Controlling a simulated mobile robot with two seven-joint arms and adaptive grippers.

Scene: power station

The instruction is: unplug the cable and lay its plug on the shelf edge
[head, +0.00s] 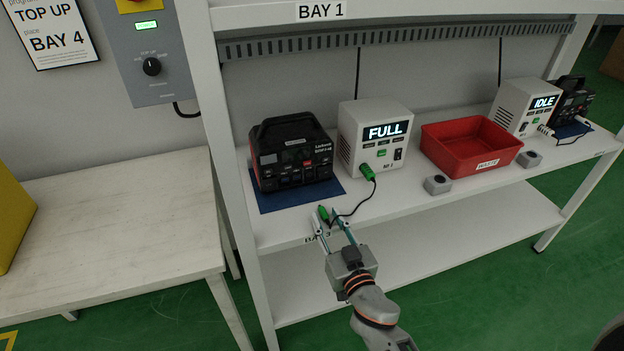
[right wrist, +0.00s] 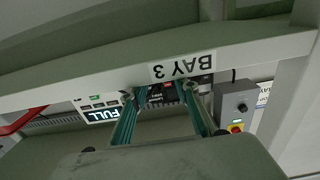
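A white charger (head: 377,140) with a lit FULL display stands on the shelf; it also shows upside down in the right wrist view (right wrist: 101,113). A green plug (head: 367,173) sits at its front. A black cable (head: 360,205) curves from there to a second green plug (head: 323,213) at the shelf edge (head: 292,236). My right gripper (head: 326,216) is open, its fingertips around or just before this second plug; contact cannot be told. In the right wrist view its fingers (right wrist: 158,92) are apart, with no plug clearly visible between them. My left gripper is out of view.
A black and red battery pack (head: 292,153) stands on a blue mat (head: 283,200) left of the charger. A red bin (head: 470,150) and a small grey block (head: 437,185) are to the right. The BAY 3 label (right wrist: 183,67) marks the shelf's front edge.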

